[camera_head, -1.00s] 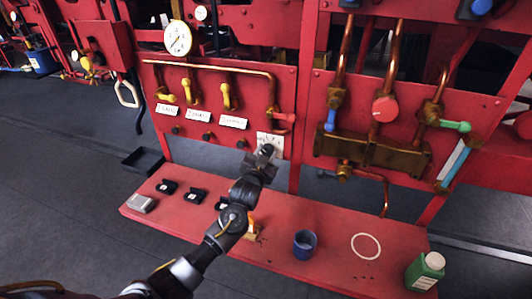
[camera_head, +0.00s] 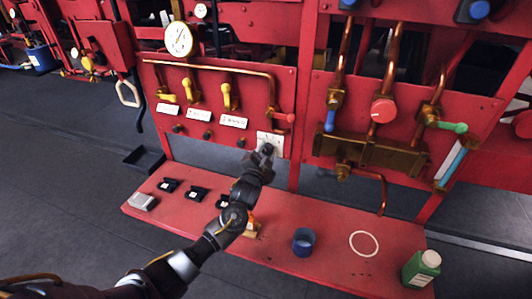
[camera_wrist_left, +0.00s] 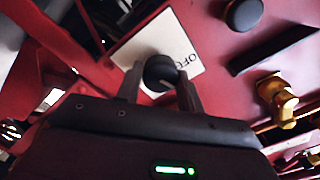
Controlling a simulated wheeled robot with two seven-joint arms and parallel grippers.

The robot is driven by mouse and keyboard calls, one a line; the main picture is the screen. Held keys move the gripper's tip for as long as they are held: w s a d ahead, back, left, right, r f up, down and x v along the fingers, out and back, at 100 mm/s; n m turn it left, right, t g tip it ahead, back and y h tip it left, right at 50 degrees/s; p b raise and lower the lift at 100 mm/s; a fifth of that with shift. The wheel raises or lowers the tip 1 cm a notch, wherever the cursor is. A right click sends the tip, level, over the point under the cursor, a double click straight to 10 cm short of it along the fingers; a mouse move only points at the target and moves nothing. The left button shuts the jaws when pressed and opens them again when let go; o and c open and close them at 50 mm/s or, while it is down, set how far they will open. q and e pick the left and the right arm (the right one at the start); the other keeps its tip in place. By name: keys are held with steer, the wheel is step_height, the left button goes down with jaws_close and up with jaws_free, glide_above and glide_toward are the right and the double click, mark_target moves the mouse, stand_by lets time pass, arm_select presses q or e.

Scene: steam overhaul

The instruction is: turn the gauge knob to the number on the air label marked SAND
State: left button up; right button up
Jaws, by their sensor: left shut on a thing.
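The gauge knob (camera_wrist_left: 160,72) is a small dark round knob on a white plate (camera_head: 277,142), low on the red panel. In the left wrist view the plate (camera_wrist_left: 172,38) shows the letters OFF. My left gripper (camera_head: 266,150) is shut on the knob, with one finger on each side of it. The knob is mostly hidden by the gripper in the head view. Three white labels (camera_head: 233,122) sit under yellow levers (camera_head: 227,97); their print is too small to read, so I cannot tell which says SAND. A round white gauge (camera_head: 180,39) is above. My right gripper is not in view.
The red shelf below holds several dark blocks (camera_head: 197,193), a grey box (camera_head: 143,202), a blue cup (camera_head: 303,242) and a green bottle (camera_head: 421,269). Copper pipes and a red round valve (camera_head: 383,110) are on the right panel.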

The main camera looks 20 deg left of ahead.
arm_select(q)
steer(key=o, duration=1)
steer(key=shift+s+f, duration=0.15)
steer(key=shift+s, duration=0.35)
steer(key=shift+s+a+b, duration=0.15)
steer(key=shift+s+b, duration=0.6)
steer(key=shift+s, duration=1.7)
steer(key=shift+s+a+b, duration=0.1)
steer(key=shift+s+b, duration=0.65)
steer(key=shift+s, duration=1.7)
